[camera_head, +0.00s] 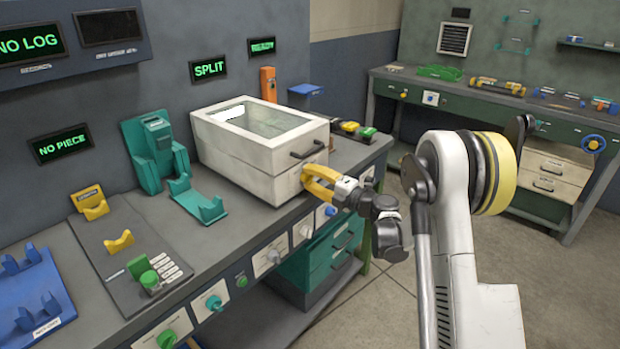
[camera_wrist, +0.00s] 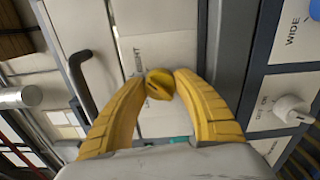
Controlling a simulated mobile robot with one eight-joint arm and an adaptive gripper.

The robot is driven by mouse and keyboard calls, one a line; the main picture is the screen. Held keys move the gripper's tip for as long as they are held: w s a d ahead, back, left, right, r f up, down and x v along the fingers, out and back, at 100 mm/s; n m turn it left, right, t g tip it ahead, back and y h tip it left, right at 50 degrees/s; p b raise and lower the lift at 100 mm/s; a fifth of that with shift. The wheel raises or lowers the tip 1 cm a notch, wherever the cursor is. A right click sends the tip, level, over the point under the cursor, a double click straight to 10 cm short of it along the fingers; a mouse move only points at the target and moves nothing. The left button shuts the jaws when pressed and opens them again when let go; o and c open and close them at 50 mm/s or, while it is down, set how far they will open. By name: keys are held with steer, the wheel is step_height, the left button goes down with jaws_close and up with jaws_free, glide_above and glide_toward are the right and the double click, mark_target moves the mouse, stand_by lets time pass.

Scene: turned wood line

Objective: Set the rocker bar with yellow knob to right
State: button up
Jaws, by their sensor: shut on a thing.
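The yellow knob (camera_wrist: 160,84) of the rocker bar shows in the wrist view between the tips of my yellow fingers, against a pale panel with partly hidden lettering. My gripper (camera_wrist: 160,88) is shut on this knob, one finger on each side. In the head view my gripper (camera_head: 312,181) reaches the front end of the white glass-topped box (camera_head: 240,153), just below its black handle. The fingers hide the knob there. The bar itself and its tilt cannot be made out.
The black handle (camera_wrist: 84,80) is close to my left finger in the wrist view. A white control knob (camera_wrist: 292,108) sits on the panel at right. A teal stand (camera_head: 155,150) and a teal cradle (camera_head: 200,203) stand left of the box. The floor at right is clear.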

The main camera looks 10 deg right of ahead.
steer(key=shift+m, duration=0.4)
stand_by(0.3)
steer(key=o, duration=1.2)
steer(key=v, duration=1.2)
